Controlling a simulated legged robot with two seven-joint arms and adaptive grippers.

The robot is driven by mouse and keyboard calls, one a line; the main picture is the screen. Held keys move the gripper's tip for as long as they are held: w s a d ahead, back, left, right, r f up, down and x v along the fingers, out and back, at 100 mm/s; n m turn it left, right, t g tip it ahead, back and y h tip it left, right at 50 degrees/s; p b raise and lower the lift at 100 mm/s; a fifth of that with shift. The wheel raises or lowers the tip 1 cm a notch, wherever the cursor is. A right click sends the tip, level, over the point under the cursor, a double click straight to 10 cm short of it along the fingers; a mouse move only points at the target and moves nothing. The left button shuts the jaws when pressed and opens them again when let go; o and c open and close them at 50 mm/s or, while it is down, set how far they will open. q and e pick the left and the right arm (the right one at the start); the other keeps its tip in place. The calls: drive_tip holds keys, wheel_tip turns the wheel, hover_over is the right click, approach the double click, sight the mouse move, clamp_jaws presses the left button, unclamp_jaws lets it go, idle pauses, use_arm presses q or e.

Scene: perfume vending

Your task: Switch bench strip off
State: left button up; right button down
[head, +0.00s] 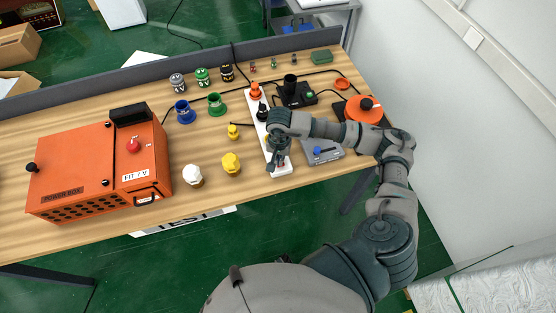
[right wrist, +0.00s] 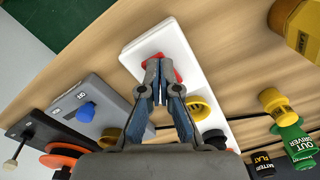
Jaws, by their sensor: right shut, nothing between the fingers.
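The white bench strip (head: 259,127) lies lengthwise on the wooden bench with several plugs along it. It also shows in the right wrist view (right wrist: 185,58). Its red switch (right wrist: 176,74) is at the near end of the strip, partly hidden behind my fingertips. My right gripper (head: 277,163) is over that near end. In the right wrist view its shut, empty fingers (right wrist: 158,75) are right at the red switch; I cannot tell whether they touch it or which way the switch is tipped. My left gripper is not in view.
A yellow plug (right wrist: 197,108) sits in the strip beside my fingers. A grey box with a blue knob (head: 322,153) lies right of the strip. Yellow (head: 231,165) and white (head: 193,175) knobbed pieces stand left. An orange power box (head: 95,165) fills the bench's left.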

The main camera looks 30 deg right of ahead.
drive_tip(key=shift+d+f, duration=0.15)
drive_tip(key=shift+d+f+b, duration=0.3)
drive_tip(key=shift+f+b, duration=0.05)
drive_tip(key=shift+b, duration=0.05)
drive_tip(key=shift+s+a, duration=0.1)
drive_tip(key=shift+a, duration=0.1)
drive_tip(key=shift+r, duration=0.45)
drive_tip(key=shift+r+p, duration=1.65)
drive_tip(key=shift+r, duration=1.45)
